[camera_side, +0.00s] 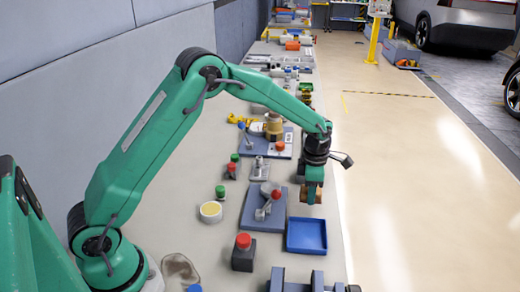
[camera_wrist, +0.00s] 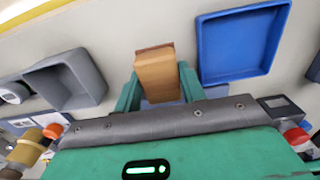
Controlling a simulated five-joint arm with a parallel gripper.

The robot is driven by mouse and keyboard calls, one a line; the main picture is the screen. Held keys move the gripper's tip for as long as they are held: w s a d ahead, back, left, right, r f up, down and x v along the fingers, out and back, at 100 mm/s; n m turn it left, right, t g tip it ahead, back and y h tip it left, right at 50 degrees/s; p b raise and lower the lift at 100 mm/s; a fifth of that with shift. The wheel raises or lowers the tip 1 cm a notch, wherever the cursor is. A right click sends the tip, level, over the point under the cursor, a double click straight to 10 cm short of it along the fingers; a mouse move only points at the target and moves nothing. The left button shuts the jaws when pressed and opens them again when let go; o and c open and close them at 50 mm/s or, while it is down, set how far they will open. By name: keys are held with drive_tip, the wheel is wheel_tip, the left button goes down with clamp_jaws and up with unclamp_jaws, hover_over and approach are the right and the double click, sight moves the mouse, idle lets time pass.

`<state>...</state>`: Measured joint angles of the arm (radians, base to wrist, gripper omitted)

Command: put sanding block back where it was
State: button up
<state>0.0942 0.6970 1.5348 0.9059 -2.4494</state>
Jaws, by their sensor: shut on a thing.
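The sanding block (camera_wrist: 157,73) is a tan-orange block with a darker brown end, held between the green fingers of my gripper (camera_wrist: 158,90) in the wrist view. My gripper (camera_side: 313,190) is shut on it. In the side view the sanding block (camera_side: 312,195) shows as a small brown piece at the fingertips, partly hidden by them. The gripper points down near the front edge of the bench, behind the blue tray in that view. The height of the block above the bench is hard to tell.
An empty blue tray (camera_side: 307,235) lies close by; it also shows in the wrist view (camera_wrist: 240,78). A grey bin (camera_wrist: 93,82) is at left there. A red-knobbed lever fixture (camera_side: 265,205) and a red-topped box (camera_side: 243,252) stand left of the tray. The bench edge is at right.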

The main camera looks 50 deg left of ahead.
sight(309, 209)
drive_tip(key=shift+f, duration=2)
drive_tip(key=shift+f, duration=0.1)
drive_tip(key=o, duration=1)
drive_tip(key=shift+o, duration=0.2)
wheel_tip(309, 209, up, 11)
drive_tip(key=shift+r, duration=0.65)
drive_tip(key=shift+r, duration=0.1)
